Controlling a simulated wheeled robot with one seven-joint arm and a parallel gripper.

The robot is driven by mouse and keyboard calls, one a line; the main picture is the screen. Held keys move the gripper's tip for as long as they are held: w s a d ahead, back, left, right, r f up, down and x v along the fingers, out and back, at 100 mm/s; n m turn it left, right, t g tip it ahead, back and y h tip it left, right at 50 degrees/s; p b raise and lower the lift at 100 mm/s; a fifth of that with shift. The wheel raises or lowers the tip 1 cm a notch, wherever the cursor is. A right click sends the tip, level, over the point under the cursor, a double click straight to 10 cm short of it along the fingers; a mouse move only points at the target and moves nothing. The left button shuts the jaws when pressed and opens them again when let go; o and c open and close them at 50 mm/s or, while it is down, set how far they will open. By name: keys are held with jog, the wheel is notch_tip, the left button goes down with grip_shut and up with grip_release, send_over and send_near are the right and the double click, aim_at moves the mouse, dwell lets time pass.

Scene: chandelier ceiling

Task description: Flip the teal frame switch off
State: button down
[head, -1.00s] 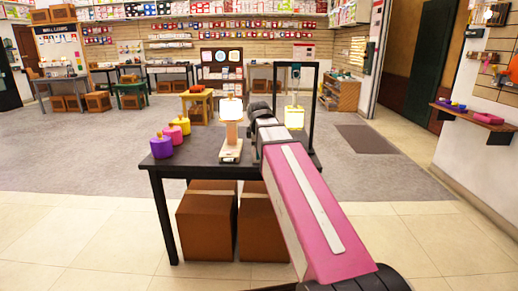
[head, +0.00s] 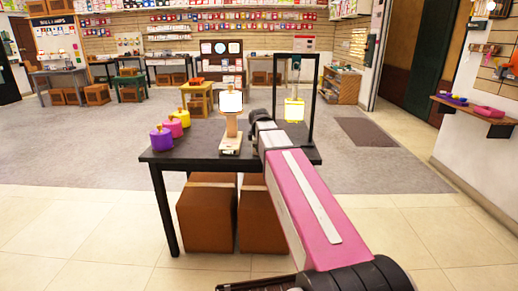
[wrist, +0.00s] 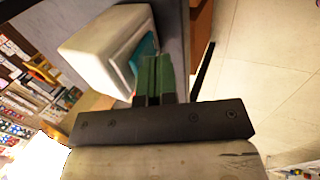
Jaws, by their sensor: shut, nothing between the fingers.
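In the wrist view, a white block (wrist: 100,45) with a teal face (wrist: 145,58) is just beyond my gripper's fingers. My gripper (wrist: 153,65) has green fingertips, shut together and empty, close against the teal part. I cannot tell whether they touch it. The fingers hide part of the teal face, and the switch position is not clear. In the head view, the end of my arm is over the black table (head: 185,165), and my own arm covers the fingertips and the switch there.
A lit white lamp (head: 231,103) on a wooden stand is left of my arm. A yellow lamp (head: 294,109) hangs in a black frame to the right. Purple (head: 161,139), pink and yellow pots stand on the table's left end. Brown boxes (head: 206,215) are under the table.

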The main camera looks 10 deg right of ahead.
jog(key=shift+w, duration=0.15)
jog(key=shift+w+d+r+g, duration=0.1)
jog(key=shift+w+r+g, duration=0.1)
jog(key=shift+w+g, duration=0.3)
jog(key=shift+w, duration=0.15)
jog(key=shift+r, duration=0.1)
jog(key=shift+s+r, duration=0.2)
jog(key=shift+r, duration=0.5)
